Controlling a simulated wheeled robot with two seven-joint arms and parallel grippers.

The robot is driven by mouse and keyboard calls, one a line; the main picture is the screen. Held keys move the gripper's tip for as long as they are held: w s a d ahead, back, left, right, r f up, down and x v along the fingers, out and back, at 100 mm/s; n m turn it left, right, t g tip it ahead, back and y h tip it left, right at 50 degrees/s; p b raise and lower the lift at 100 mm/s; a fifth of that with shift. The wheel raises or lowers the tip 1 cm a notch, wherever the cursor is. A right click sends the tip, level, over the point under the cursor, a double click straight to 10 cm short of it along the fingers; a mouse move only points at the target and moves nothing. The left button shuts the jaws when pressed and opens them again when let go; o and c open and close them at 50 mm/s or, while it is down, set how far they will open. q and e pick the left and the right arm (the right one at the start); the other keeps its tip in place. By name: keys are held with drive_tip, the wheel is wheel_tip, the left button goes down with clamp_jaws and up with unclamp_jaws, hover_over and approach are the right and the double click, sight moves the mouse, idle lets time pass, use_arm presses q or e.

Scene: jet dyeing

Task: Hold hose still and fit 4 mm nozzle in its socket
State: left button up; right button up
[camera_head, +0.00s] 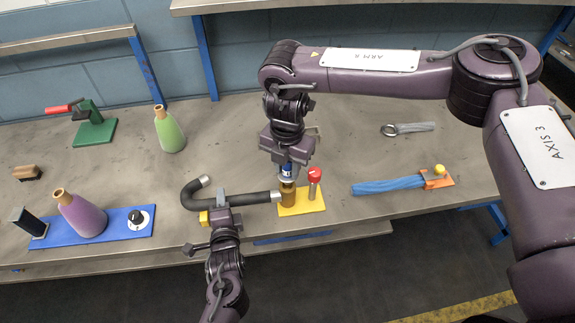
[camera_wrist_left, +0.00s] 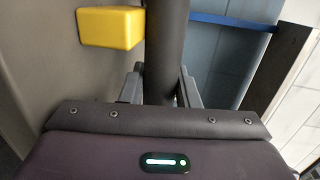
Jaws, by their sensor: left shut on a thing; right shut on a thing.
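The black hose (camera_head: 250,199) lies bent in a hook over the bench's front, its right end close to a brown upright cylinder on a yellow plate (camera_head: 310,203). My left gripper (camera_head: 222,205) is shut around the hose's straight part; in the left wrist view the hose (camera_wrist_left: 166,50) runs between its fingers. My right gripper (camera_head: 288,165) points down and is shut on a small blue-and-white piece (camera_head: 287,172), apparently the nozzle. This piece is right above the brown cylinder (camera_head: 288,192), apparently the socket; I cannot tell whether they touch.
A red-topped post (camera_head: 315,178) stands close right of the brown cylinder. A yellow block (camera_head: 204,218) sits beside the hose. A blue bundle (camera_head: 388,185) lies right; bottles (camera_head: 169,130) and a blue board (camera_head: 125,231) are left. The bench's back middle is clear.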

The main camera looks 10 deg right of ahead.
sight(287, 177)
drive_tip(key=shift+f, duration=2.05)
idle(0.4)
drive_tip(key=o, duration=1)
drive_tip(key=shift+o, duration=0.2)
drive_tip(key=shift+r, duration=0.1)
wheel_tip(287, 177, up, 12)
drive_tip(key=shift+f, duration=0.1)
drive_tip(key=shift+c, duration=0.2)
